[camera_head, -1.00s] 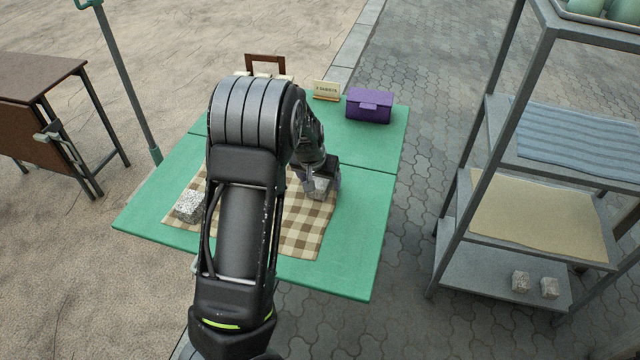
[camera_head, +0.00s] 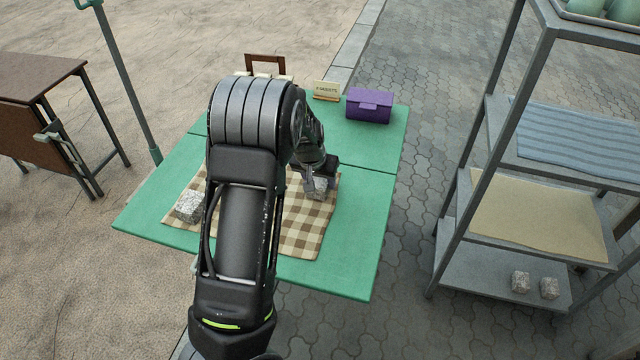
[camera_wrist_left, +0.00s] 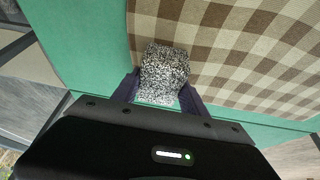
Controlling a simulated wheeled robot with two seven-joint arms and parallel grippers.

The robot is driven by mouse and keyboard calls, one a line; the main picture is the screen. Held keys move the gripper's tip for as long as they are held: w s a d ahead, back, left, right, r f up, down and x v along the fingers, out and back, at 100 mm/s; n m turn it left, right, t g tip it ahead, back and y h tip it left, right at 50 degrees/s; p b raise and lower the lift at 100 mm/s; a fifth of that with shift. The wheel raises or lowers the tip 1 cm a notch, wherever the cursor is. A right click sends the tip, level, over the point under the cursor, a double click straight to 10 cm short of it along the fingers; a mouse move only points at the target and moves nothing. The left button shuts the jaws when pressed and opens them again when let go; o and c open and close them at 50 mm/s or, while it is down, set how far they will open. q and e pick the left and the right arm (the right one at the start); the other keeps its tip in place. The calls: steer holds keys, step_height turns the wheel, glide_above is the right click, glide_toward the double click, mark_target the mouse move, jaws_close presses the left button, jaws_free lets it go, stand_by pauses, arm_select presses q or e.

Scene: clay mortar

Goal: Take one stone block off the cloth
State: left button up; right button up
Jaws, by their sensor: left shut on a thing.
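A checked brown and cream cloth (camera_head: 305,232) lies on the green table (camera_head: 352,270). My left gripper (camera_head: 318,186) is shut on a speckled grey stone block (camera_head: 319,190) over the right part of the cloth. In the left wrist view the block (camera_wrist_left: 165,70) sits between the two fingers (camera_wrist_left: 160,92), with the cloth (camera_wrist_left: 225,45) behind it. I cannot tell whether the block touches the cloth. A second stone block (camera_head: 189,206) rests on the cloth's left side, and my arm hides the cloth's middle. My right gripper is not in view.
A purple box (camera_head: 369,105) and a small sign (camera_head: 326,91) stand at the table's back. A metal shelf (camera_head: 500,270) at the right holds two small blocks (camera_head: 535,285) on its lowest level. A brown folding table (camera_head: 40,90) stands at the left.

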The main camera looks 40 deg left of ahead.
arm_select(q)
jaws_close()
steer(key=shift+w+r, duration=0.1)
steer(key=shift+r, duration=0.45)
step_height(320, 180, up, 9)
steer(key=shift+p, duration=0.5)
steer(key=shift+a, duration=0.1)
